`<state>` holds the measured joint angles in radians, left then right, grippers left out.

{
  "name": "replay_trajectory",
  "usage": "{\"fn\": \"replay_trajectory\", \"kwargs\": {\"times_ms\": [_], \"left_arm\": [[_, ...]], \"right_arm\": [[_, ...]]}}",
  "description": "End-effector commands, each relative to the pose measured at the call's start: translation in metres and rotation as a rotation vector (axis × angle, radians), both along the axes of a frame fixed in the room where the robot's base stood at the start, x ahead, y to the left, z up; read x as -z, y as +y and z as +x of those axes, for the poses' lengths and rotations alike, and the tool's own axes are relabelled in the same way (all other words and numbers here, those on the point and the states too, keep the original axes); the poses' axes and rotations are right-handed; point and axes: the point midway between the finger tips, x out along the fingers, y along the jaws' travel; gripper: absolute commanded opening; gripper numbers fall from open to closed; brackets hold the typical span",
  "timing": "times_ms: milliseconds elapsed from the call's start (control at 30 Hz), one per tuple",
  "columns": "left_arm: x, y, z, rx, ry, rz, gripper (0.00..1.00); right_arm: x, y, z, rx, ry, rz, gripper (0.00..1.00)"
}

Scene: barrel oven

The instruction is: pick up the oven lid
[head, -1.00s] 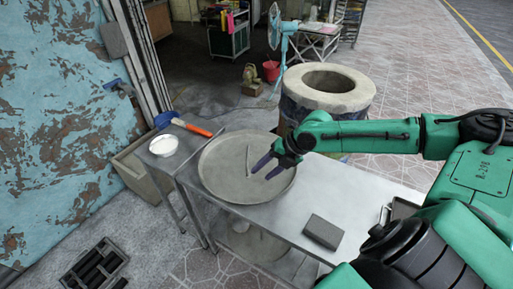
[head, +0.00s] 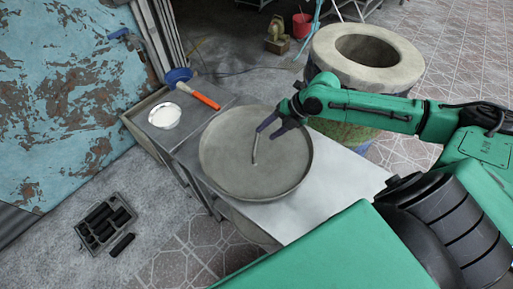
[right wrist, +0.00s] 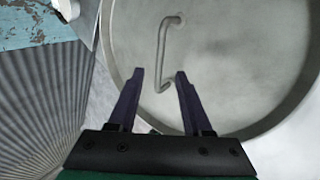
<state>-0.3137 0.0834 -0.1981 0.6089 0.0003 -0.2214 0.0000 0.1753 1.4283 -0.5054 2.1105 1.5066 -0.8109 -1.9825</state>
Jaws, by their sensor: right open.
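The oven lid (head: 230,165) is a round grey metal disc with a raised rim, lying flat on the metal table. A thin bar handle (head: 259,148) stands at its middle. My right gripper (head: 268,124) is open and empty above the lid, near the handle's far end. In the right wrist view the open fingers (right wrist: 159,77) point toward the lid (right wrist: 225,60), with the handle (right wrist: 162,50) ahead of and between the fingertips, not gripped. My left gripper is not in view.
The barrel oven (head: 320,48) with its open round mouth stands behind the table. A black crate (head: 104,220) is on the floor. The table (head: 335,185) is bare at right.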

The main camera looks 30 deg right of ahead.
Motion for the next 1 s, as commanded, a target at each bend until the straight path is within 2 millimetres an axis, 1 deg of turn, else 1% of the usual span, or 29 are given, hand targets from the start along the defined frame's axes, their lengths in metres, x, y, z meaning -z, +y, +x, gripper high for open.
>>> {"fn": "replay_trajectory", "kwargs": {"times_ms": [33,133,300,367,400,467,533,700,767,800,833,1000], "left_arm": [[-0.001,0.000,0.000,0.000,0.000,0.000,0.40],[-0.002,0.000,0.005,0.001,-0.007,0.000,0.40],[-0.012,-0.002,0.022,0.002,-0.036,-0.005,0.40],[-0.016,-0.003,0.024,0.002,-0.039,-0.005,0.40],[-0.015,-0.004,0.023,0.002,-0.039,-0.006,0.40],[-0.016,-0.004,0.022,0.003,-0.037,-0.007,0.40],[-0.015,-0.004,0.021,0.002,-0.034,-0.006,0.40],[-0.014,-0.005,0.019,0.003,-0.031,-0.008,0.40],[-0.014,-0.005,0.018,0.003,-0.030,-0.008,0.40],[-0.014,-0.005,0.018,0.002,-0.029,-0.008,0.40],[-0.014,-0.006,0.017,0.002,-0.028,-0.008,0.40],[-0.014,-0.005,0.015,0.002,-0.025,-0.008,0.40]], "right_arm": [[0.006,0.004,0.003,0.001,0.000,0.005,0.50],[0.014,0.008,0.007,0.002,0.000,0.001,0.50],[0.030,0.020,0.015,0.001,0.002,0.004,0.50],[0.039,0.025,0.018,0.001,0.002,0.004,0.50],[0.046,0.028,0.021,0.001,0.001,0.004,0.50],[0.053,0.031,0.024,0.000,0.001,0.001,0.50],[0.057,0.032,0.025,-0.001,0.001,-0.002,0.50],[0.058,0.032,0.024,0.000,0.001,-0.003,0.50],[0.058,0.032,0.024,-0.001,0.001,-0.003,0.27],[0.058,0.032,0.024,-0.001,0.001,-0.003,0.12],[0.058,0.032,0.024,-0.001,0.001,-0.003,0.00],[0.057,0.032,0.024,-0.001,0.001,-0.003,0.00]]}}
